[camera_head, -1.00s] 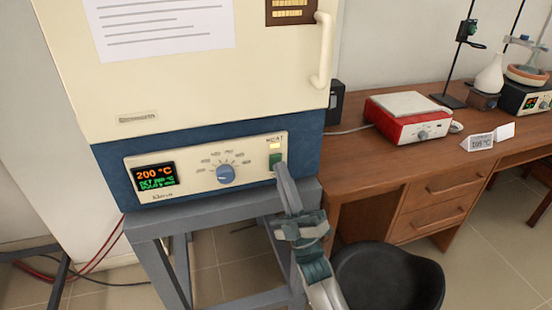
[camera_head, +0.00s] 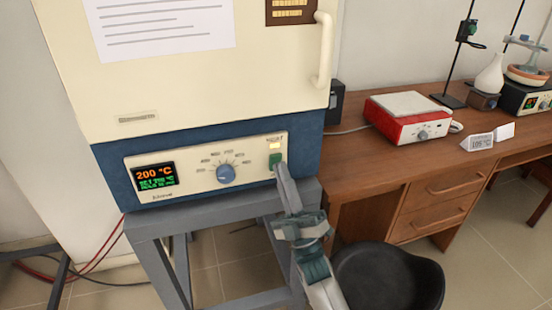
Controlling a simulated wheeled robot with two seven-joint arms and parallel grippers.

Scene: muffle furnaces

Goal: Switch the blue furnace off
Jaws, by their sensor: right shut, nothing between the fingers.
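The blue furnace (camera_head: 107,166) has a cream upper body and a blue lower band with a control panel. Its display (camera_head: 155,176) is lit and reads 200 °C in orange, with green text below. A blue round knob (camera_head: 226,174) sits mid-panel. A green switch (camera_head: 275,160) is at the panel's right end, under a lit yellowish lamp (camera_head: 274,145). My right gripper (camera_head: 279,168) is shut and empty, its tips at the lower edge of the switch and partly covering it. I cannot tell whether they touch. My left gripper is not in view.
The furnace stands on a grey metal stand (camera_head: 150,227). To the right, a wooden desk (camera_head: 355,160) carries a red hotplate (camera_head: 412,117) and other lab equipment. A black stool (camera_head: 390,277) stands beside my right arm. Red and black cables lie on the floor at left.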

